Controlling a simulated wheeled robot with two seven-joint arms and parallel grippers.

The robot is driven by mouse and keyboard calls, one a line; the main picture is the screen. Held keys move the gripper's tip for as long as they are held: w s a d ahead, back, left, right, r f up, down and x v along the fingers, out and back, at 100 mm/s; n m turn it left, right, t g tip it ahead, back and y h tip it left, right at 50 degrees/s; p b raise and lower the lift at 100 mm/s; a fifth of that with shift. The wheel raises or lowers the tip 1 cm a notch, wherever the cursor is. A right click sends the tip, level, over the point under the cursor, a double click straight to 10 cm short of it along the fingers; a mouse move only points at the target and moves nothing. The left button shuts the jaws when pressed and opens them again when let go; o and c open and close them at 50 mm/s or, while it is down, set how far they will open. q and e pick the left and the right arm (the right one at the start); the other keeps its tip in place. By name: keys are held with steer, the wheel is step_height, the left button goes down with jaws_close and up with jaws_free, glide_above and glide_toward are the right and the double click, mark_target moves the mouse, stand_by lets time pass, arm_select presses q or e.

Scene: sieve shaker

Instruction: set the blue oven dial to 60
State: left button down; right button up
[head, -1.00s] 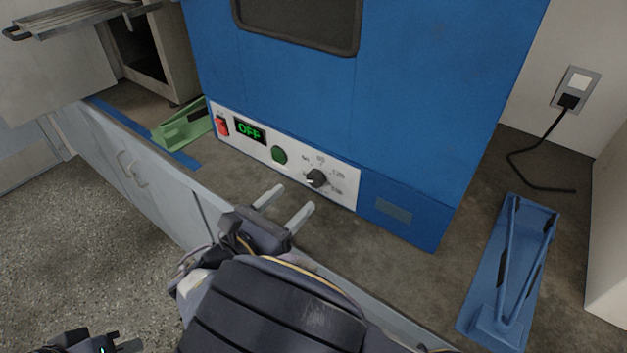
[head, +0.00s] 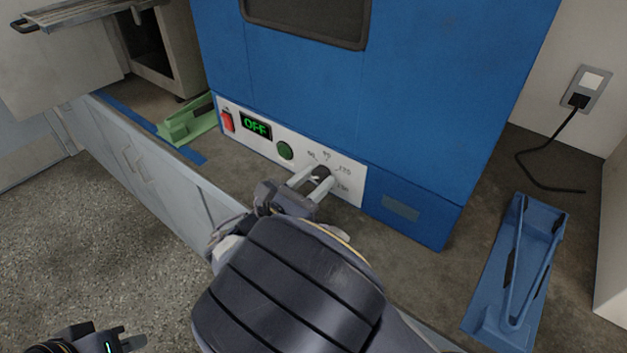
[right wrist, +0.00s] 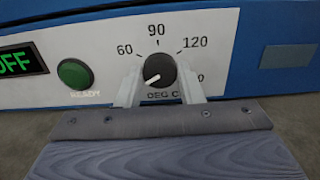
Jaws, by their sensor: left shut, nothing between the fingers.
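The blue oven (head: 420,110) has a white panel with a black dial (head: 321,172). In the right wrist view the dial (right wrist: 160,70) has a white pointer mark toward the lower left, below the printed 60 (right wrist: 124,50). The 90 is at the top and 120 at the upper right. My right gripper (head: 309,178) is at the panel, with one finger on each side of the dial. In the right wrist view its open fingers (right wrist: 160,78) show small gaps to the dial. My left gripper (head: 133,338) is shut and empty at the bottom left, away from the oven.
The panel also has a red switch (head: 228,121), a display (head: 256,126) reading OFF and a green button (head: 285,151). A green holder (head: 188,122) stands left of the oven, a blue one (head: 515,270) to its right. A black cord (head: 540,150) hangs behind.

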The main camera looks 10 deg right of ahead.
steer(key=shift+c, duration=0.9)
steer(key=shift+m, duration=1.3)
steer(key=m, duration=0.2)
steer(key=shift+f+m, duration=0.1)
steer(key=shift+m, duration=0.2)
steer(key=m+b, duration=0.1)
steer(key=m, duration=0.2)
steer(key=shift+m+b, duration=0.3)
steer(key=shift+b, duration=0.05)
steer(key=shift+m+b, duration=0.65)
steer(key=shift+m, duration=0.75)
